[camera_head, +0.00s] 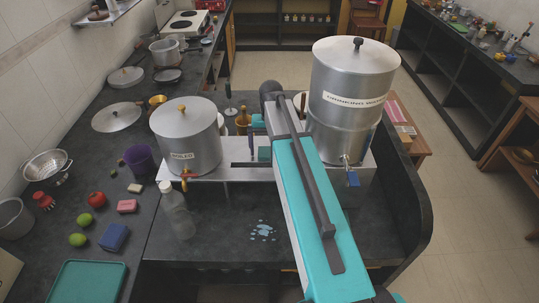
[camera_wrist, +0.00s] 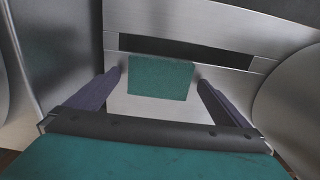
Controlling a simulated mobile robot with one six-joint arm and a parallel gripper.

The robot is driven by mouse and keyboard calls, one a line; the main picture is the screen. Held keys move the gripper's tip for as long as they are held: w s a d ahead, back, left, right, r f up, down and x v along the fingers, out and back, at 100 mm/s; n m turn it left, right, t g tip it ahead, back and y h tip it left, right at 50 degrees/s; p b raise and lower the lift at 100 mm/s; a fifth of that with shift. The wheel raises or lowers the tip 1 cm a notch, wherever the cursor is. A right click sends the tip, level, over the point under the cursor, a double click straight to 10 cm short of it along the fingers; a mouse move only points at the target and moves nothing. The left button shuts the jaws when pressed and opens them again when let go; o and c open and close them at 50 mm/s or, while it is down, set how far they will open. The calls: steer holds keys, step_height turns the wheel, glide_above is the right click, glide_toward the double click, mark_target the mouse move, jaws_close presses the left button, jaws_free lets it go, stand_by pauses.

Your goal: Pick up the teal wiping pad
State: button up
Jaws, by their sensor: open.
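The teal wiping pad (camera_wrist: 160,78) is a flat rectangle against the bare steel of the stand, beside a long dark slot. It appears in the middle of the wrist view, between the two purple-grey fingers. A small teal patch, likely the same pad (camera_head: 264,154), shows in the head view just left of my arm, between the two steel canisters. My gripper (camera_wrist: 159,76) is open, with one finger on each side of the pad. I see gaps at both sides; I cannot tell how far the tips are from the steel. In the head view my arm mostly hides the gripper.
The shorter canister (camera_head: 187,140) stands left and the tall canister (camera_head: 350,100) right, leaving a narrow space between. A clear bottle (camera_head: 177,212) stands in front of the left canister. Pale drops (camera_head: 262,231) lie on the dark counter (camera_head: 215,250), which is otherwise clear there.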

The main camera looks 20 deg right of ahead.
steer(key=c, duration=1.1)
steer(key=shift+r, duration=0.1)
steer(key=shift+r+b, duration=1.65)
steer(key=shift+r, duration=3.25)
